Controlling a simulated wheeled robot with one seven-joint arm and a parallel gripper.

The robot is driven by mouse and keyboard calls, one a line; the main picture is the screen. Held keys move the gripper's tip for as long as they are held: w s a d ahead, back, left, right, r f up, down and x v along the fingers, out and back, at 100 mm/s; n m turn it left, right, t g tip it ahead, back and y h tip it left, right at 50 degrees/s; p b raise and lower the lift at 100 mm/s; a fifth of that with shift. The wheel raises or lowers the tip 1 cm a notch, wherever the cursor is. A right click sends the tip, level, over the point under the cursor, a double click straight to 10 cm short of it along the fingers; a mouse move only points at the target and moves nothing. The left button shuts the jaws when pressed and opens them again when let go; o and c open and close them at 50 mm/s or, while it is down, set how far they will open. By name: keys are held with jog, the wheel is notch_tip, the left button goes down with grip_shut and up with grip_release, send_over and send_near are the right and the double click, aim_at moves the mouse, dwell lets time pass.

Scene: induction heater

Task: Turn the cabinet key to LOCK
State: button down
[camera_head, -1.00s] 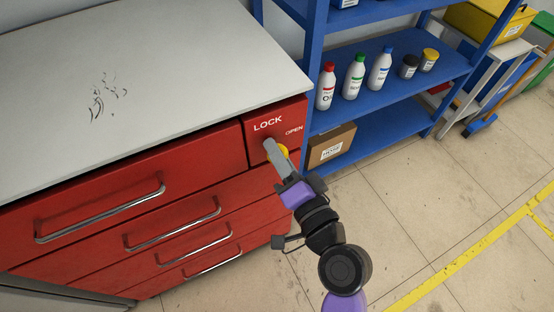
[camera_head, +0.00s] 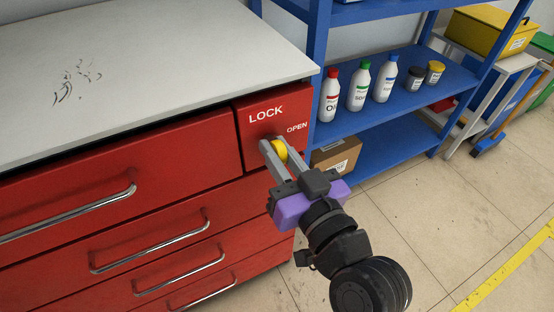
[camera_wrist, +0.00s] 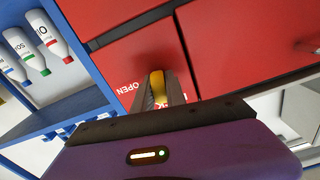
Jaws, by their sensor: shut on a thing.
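The yellow cabinet key (camera_head: 280,151) is on the small red panel (camera_head: 248,146) at the top right of the red cabinet. The white word LOCK is above the key and OPEN is to its upper right. My gripper (camera_head: 273,153) is shut on the key, with one grey finger on each side of it. The key also shows in the wrist view (camera_wrist: 158,88) between the fingers (camera_wrist: 159,100). There the fingers and gripper body hide part of the lettering. I cannot tell the key's exact angle.
The cabinet's pale worktop (camera_head: 180,60) is above the panel. Drawer handles (camera_head: 150,245) stick out at the left. A blue shelf (camera_head: 410,98) with bottles and jars stands close on the right. A cardboard box (camera_head: 337,155) sits low on it.

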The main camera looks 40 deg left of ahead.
aim_at(284, 162)
jog(key=shift+f+n+b, duration=0.15)
jog(key=shift+n+b, duration=0.5)
jog(key=shift+n, duration=0.25)
jog(key=c, duration=1.4)
grip_release()
jog(key=v, duration=0.8)
